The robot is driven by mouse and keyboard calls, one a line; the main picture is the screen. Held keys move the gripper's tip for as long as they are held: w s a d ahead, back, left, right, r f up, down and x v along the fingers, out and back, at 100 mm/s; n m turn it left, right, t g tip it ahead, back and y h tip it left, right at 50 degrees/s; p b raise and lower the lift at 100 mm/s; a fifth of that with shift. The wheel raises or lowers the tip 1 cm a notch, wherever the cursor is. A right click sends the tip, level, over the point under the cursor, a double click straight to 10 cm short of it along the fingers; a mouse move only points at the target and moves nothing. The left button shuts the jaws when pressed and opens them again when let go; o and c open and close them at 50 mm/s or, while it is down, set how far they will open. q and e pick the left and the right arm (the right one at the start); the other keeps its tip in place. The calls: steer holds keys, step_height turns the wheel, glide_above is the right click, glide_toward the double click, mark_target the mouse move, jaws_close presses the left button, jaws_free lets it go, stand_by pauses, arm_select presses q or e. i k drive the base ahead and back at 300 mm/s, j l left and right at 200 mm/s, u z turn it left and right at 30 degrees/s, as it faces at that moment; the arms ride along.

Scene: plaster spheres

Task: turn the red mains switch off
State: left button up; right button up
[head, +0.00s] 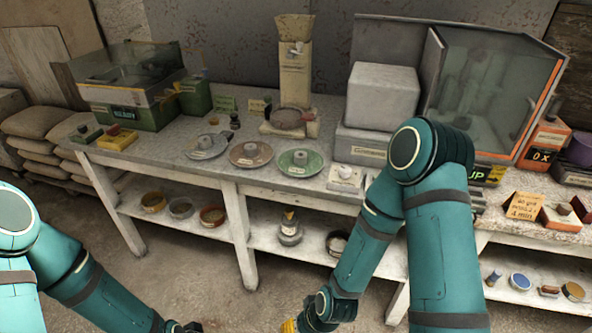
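No switch can be made out for certain as the red mains switch. A small yellow box with a dull red part on top (118,137) sits at the left end of the long bench, in front of the green glass-topped case. It is too small to tell whether it is a switch or how it is set. My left arm comes in at the lower left, and only a dark bit at its end shows at the bottom edge. My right arm reaches down to the bottom centre, with a yellow bit at its end. The fingers of both grippers are cut off by the frame.
The bench (225,178) carries the green case (135,105), several round plates, a beige column device (295,70) and a glass cabinet (490,85). An orange box (545,140) stands right. The lower shelf holds tins. The floor in front (200,270) is clear.

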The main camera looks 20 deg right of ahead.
mark_target(113, 131)
steer(key=i+j, duration=0.2)
steer(key=j, duration=0.15)
steer(key=i+j+z, duration=0.1)
steer(key=i+j, duration=0.35)
steer(key=j, duration=0.25)
steer(key=l+z, duration=0.05)
